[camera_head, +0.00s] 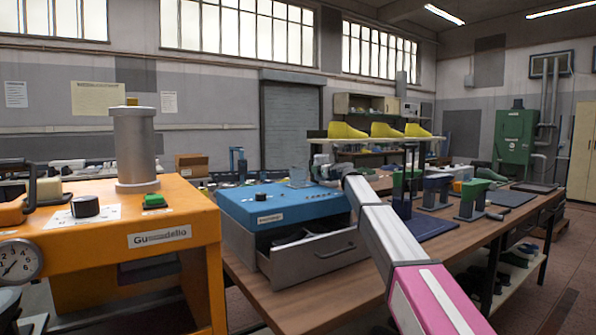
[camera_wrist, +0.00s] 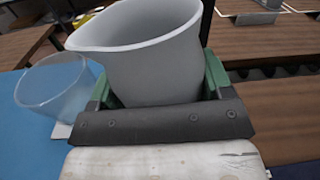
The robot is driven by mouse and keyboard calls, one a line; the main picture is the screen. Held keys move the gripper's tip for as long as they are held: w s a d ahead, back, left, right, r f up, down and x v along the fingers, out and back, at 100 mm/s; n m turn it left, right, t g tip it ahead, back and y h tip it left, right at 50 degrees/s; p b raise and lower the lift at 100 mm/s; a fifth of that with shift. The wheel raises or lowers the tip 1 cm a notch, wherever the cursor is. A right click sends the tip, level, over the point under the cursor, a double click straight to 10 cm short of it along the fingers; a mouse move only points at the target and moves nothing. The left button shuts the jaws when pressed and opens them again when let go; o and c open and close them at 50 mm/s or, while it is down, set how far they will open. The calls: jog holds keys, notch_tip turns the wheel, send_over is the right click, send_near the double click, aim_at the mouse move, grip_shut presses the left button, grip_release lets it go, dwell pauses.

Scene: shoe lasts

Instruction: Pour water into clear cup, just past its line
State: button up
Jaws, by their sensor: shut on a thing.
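A grey-white pitcher (camera_wrist: 150,62) with a spout at its left fills the middle of the wrist view. My gripper (camera_wrist: 158,88) is shut on it, with a green finger on each side. The clear cup (camera_wrist: 52,88) stands to the left of the pitcher, on the blue box top (camera_wrist: 25,145). In the wrist view the spout overlaps the cup's upper right edge; I cannot tell the gap between them. In the head view the cup (camera_head: 299,177) is small, just left of my gripper (camera_head: 324,171). The cup's line and any water cannot be made out.
The blue box (camera_head: 275,208) has an open drawer (camera_head: 312,262) on the wooden bench (camera_head: 335,300). An orange machine (camera_head: 110,215) with a grey cylinder stands at left. Yellow shoe lasts (camera_head: 385,130) sit on a raised shelf behind. Green-topped clamps (camera_head: 470,195) stand at right.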

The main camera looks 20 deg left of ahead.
aim_at(316, 158)
jog(key=n, duration=0.1)
jog(key=a+n, duration=0.1)
jog(key=n, duration=0.1)
jog(key=shift+s+r, duration=0.35)
jog(key=shift+s, duration=0.05)
jog(key=r, duration=0.1)
jog(key=r+n, duration=0.1)
jog(key=r, duration=0.1)
jog(key=shift+s+a+r+n, duration=0.2)
jog(key=shift+s+a+n, duration=0.1)
jog(key=shift+a, duration=0.05)
jog(key=shift+s+a+r+n+h, duration=0.35)
jog(key=shift+r+n, duration=0.15)
jog(key=shift+n, duration=0.1)
jog(key=shift+r+n, duration=0.1)
jog(key=shift+n, duration=0.2)
jog(key=shift+f+n, duration=0.35)
jog(key=shift+n, duration=0.25)
jog(key=shift+r+n+h, duration=0.35)
jog(key=shift+r+n, duration=0.15)
jog(key=shift+n, duration=0.4)
jog(key=shift+f+n, duration=0.15)
jog(key=shift+n, duration=0.15)
jog(key=shift+f+n+p, duration=0.25)
jog(key=shift+n+p, duration=0.05)
jog(key=shift+n, duration=0.5)
jog(key=shift+w, duration=0.15)
